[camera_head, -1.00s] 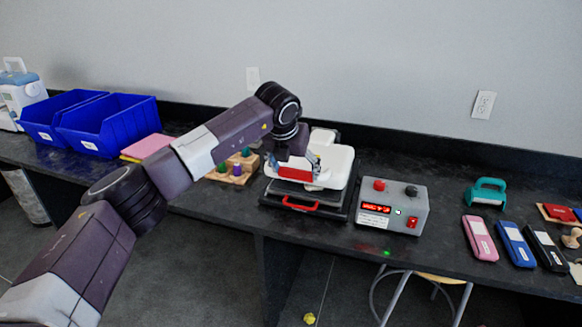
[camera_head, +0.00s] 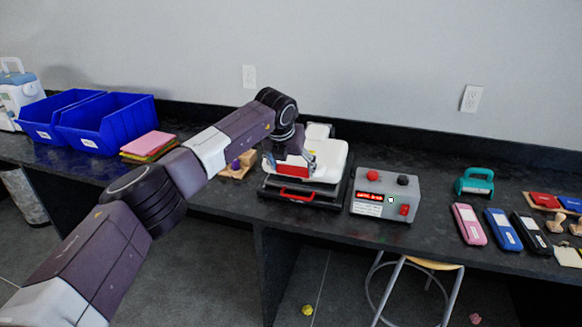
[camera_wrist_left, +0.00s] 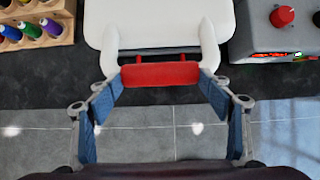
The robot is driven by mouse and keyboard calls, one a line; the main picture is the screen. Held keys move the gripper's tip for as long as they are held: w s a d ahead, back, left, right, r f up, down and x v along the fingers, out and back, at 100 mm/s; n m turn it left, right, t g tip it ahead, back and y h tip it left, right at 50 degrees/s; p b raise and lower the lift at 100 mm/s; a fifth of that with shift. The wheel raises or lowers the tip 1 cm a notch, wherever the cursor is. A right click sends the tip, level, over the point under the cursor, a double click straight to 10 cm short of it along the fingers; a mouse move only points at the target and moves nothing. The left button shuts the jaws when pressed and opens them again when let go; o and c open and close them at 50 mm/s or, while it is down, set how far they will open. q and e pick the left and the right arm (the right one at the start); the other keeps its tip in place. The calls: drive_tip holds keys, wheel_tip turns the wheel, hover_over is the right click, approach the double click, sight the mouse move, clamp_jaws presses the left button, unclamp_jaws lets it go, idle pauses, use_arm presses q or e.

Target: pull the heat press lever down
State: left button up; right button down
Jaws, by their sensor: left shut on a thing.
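The heat press (camera_head: 330,165) stands on the dark counter, with a white upper part and a black base with a red front handle (camera_head: 296,196). Its lever has a red grip bar (camera_head: 292,173) between two white arms; the bar is low, close above the front of the base. The bar also shows in the left wrist view (camera_wrist_left: 160,74), level across the picture. My left gripper (camera_head: 294,164) reaches in from the left and is shut on the red lever bar, with blue-padded fingers at its two ends (camera_wrist_left: 160,92). My right gripper is out of view.
A grey control box (camera_head: 386,195) with red and black knobs stands just right of the press. A wooden spool rack (camera_head: 238,165) is close on the left, partly behind my arm. Blue bins (camera_head: 110,122) are farther left. A stool (camera_head: 420,264) stands below the counter.

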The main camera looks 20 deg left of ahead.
use_arm(q)
drive_tip(key=o, duration=1.5)
drive_tip(key=shift+s+d+f+g, duration=0.15)
drive_tip(key=shift+s+d+f, duration=0.1)
drive_tip(key=shift+f, duration=0.2)
drive_tip(key=shift+s+d+f+g, duration=0.15)
drive_tip(key=shift+s+f, duration=0.05)
drive_tip(key=shift+f, duration=0.2)
drive_tip(key=shift+c, duration=0.2)
drive_tip(key=o, duration=0.5)
drive_tip(key=shift+w, duration=0.2)
drive_tip(key=shift+w+a+r, duration=0.1)
drive_tip(key=shift+a+r, duration=0.05)
drive_tip(key=shift+r, duration=0.4)
drive_tip(key=v, duration=1.1)
drive_tip(key=shift+s, duration=0.3)
drive_tip(key=shift+f, duration=0.15)
